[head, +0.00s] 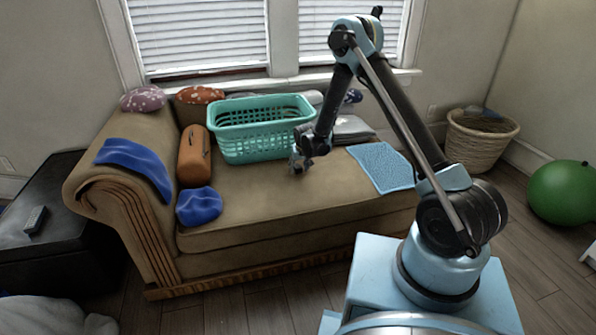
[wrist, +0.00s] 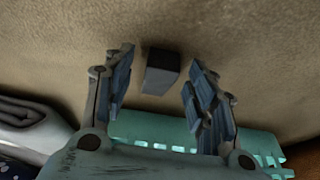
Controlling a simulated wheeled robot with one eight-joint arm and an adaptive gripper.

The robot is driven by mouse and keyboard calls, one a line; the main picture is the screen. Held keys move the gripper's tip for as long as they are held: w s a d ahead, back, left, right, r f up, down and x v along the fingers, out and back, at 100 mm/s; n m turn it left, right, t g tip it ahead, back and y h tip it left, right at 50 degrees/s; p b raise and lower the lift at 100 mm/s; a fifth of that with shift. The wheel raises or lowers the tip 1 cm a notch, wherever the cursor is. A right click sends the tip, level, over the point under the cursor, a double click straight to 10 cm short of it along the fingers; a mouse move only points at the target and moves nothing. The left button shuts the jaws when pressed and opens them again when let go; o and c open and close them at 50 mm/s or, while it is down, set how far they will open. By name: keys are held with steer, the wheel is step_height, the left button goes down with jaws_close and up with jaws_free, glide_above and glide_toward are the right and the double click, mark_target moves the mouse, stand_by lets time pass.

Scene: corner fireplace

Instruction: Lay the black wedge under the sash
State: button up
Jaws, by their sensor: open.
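The black wedge (wrist: 161,74) shows in the wrist view as a small dark block with a paler grey face, on the tan couch seat. My gripper (wrist: 158,62) is open, with one finger on each side of the wedge in that view. Gaps show between the wedge and both fingers. I cannot tell how far the fingertips are above the seat. In the head view my gripper (head: 301,163) is low over the seat, in front of the teal basket, and the wedge cannot be made out there. The window sash (head: 208,73) is behind the couch, with a dark strip along its bottom.
The teal laundry basket (head: 262,147) stands on the couch close behind my gripper. An orange bolster (head: 194,158), blue cloth (head: 199,206) and light blue towel (head: 381,167) also lie on the couch (head: 290,207). The front middle of the seat is clear.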

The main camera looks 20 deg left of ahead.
steer(key=c, duration=1.1)
steer(key=shift+c, duration=0.2)
